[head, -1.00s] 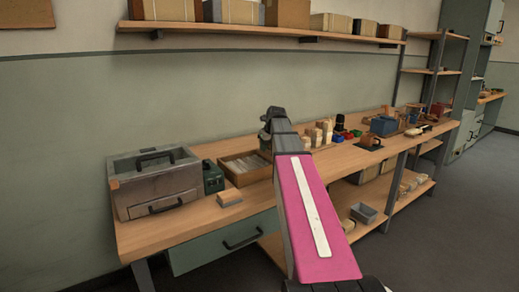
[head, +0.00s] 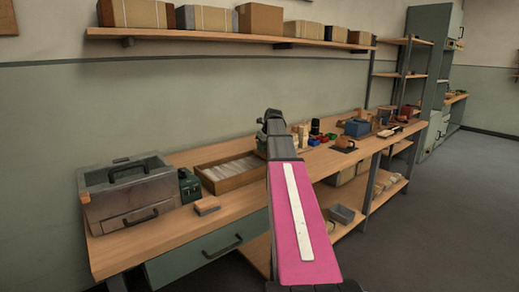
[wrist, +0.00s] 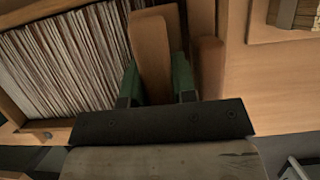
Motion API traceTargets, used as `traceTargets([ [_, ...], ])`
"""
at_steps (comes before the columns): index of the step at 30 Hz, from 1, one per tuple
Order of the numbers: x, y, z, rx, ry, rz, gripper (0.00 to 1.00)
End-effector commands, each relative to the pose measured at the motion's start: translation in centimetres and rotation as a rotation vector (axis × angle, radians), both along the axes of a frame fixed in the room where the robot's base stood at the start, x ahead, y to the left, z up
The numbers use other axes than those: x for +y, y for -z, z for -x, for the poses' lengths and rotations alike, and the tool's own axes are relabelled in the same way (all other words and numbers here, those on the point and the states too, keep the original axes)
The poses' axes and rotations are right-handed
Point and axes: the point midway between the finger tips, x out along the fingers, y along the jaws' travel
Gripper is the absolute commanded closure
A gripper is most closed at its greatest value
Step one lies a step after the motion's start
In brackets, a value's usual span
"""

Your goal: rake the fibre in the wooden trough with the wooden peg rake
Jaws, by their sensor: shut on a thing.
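The wooden trough (head: 238,181) stands on the bench, with pale fibre (head: 228,168) lying in it. In the wrist view the fibre (wrist: 62,58) shows as close pale strands at the left, inside the trough's wooden rim (wrist: 12,108). My gripper (wrist: 157,80) has its green fingers shut on a brown wooden piece, which looks like the handle of the peg rake (wrist: 151,48). Its pegs are hidden, so I cannot tell whether they touch the fibre. In the head view my arm covers the gripper and the trough's right end.
A grey metal box (head: 130,190) and a small green box (head: 189,185) stand left of the trough. A small wooden block (head: 207,205) lies in front of it. Small bins and tools (head: 345,143) fill the bench to the right. A shelf with cartons (head: 230,37) hangs above.

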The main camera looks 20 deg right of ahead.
Motion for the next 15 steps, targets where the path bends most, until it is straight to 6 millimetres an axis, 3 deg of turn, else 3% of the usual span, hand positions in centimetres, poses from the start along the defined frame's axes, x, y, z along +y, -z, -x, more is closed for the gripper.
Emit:
traceTargets([
  [9,0.1,0.0,0.1,0.0,-0.001,0.0,1.0],
  [15,1.2,0.0,0.5,-0.001,-0.002,0.0,1.0],
])
